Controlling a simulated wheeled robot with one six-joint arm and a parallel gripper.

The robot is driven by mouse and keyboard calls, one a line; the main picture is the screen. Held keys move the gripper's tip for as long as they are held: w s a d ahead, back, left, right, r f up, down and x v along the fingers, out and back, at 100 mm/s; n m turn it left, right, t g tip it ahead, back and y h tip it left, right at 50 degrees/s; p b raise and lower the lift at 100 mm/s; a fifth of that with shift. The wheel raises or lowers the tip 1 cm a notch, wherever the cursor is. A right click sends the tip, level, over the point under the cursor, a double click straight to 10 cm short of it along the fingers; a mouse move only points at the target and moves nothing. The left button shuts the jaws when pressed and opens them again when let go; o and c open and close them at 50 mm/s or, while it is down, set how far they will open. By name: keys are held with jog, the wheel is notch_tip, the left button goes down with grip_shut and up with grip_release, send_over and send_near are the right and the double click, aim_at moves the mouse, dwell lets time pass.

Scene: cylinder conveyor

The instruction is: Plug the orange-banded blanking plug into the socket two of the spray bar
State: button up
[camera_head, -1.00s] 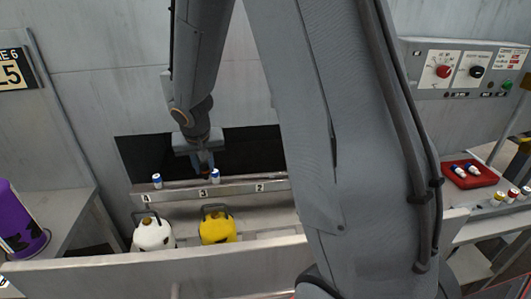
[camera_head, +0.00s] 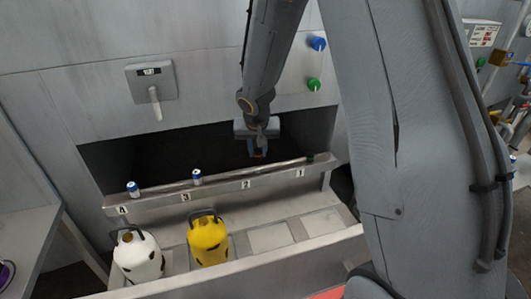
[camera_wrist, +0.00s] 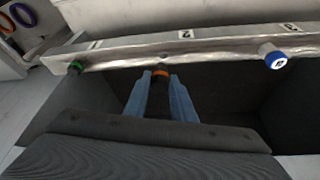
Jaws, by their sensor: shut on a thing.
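The spray bar (camera_head: 222,187) is a metal rail with labels 4, 3, 2 and 1 from left to right. My gripper (camera_head: 258,152) is at the bar's far side, by socket two (camera_head: 246,184). In the wrist view my gripper (camera_wrist: 161,84) is shut on the orange-banded blanking plug (camera_wrist: 161,73), between its blue fingers. The plug's orange band is close to the bar's edge, near label 2 (camera_wrist: 186,34). The socket's opening is hidden, so I cannot tell whether the plug touches it or is in it.
Blue-and-white plugs stand at position 4 (camera_head: 133,188) and position 3 (camera_head: 197,177). A green-banded plug (camera_wrist: 76,67) is at position 1. A white canister (camera_head: 138,257) and a yellow canister (camera_head: 208,240) stand in front. A dark recess (camera_head: 190,155) lies behind the bar.

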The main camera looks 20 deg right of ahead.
aim_at(257, 158)
jog(key=x, duration=0.3)
jog(key=shift+w+a+r, duration=0.1)
jog(key=shift+w+a, duration=0.05)
jog(key=shift+w, duration=0.15)
jog(key=shift+b, duration=0.55)
jog(key=shift+f+b, duration=1.05)
jog(key=shift+b, duration=0.25)
jog(key=shift+b, duration=0.65)
dwell(0.6)
jog(key=shift+f+b, duration=1.4)
jog(key=shift+b, duration=0.45)
jog(key=o, duration=1.1)
jog(key=shift+s, duration=0.1)
jog(key=shift+o, duration=0.2)
